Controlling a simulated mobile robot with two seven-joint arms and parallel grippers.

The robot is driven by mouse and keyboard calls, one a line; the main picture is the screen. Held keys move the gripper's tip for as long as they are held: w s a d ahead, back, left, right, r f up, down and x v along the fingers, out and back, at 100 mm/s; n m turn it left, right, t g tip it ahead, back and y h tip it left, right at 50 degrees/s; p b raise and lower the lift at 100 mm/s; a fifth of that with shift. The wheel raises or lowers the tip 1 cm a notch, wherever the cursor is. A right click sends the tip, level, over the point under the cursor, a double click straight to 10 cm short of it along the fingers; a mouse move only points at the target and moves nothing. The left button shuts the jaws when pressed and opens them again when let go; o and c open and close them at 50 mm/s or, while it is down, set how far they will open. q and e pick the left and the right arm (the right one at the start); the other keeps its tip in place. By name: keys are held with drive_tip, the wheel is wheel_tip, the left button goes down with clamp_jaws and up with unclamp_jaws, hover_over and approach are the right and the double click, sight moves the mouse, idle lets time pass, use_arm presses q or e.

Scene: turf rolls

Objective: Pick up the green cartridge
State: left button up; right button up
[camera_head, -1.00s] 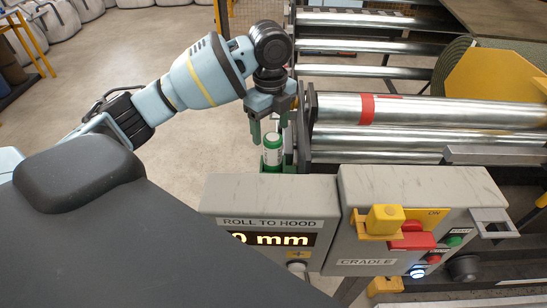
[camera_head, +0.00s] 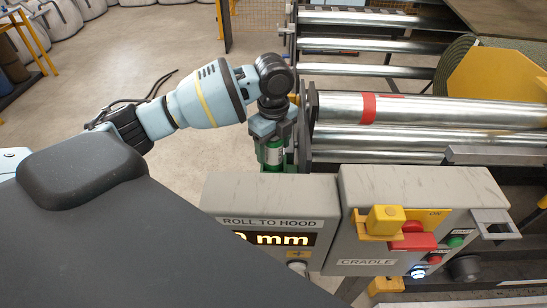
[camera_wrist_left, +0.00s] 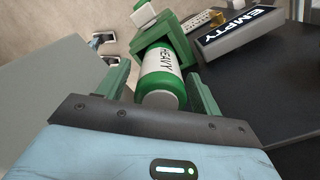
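The green cartridge (camera_head: 274,156) has a white band and stands upright at the back edge of the grey control boxes. In the left wrist view the cartridge (camera_wrist_left: 160,82) shows a label reading "HEAVY", its far end in a green holder (camera_wrist_left: 181,45). My left gripper (camera_head: 272,152) points down over it, with its fingers on either side. In the wrist view the fingers (camera_wrist_left: 162,92) are apart, with a gap visible on the left side; contact on the right side is unclear. My right gripper is not in view.
The "ROLL TO HOOD" box (camera_head: 225,197) and the "CRADLE" box (camera_head: 425,188) with its buttons stand close in front. Metal rollers (camera_head: 430,112) lie just right of the gripper. In the wrist view a dark "EMPTY" sign (camera_wrist_left: 240,30) is beside the holder. Open floor lies left.

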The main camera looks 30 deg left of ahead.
use_arm(q)
drive_tip(key=c, duration=1.2)
drive_tip(key=shift+r, duration=0.1)
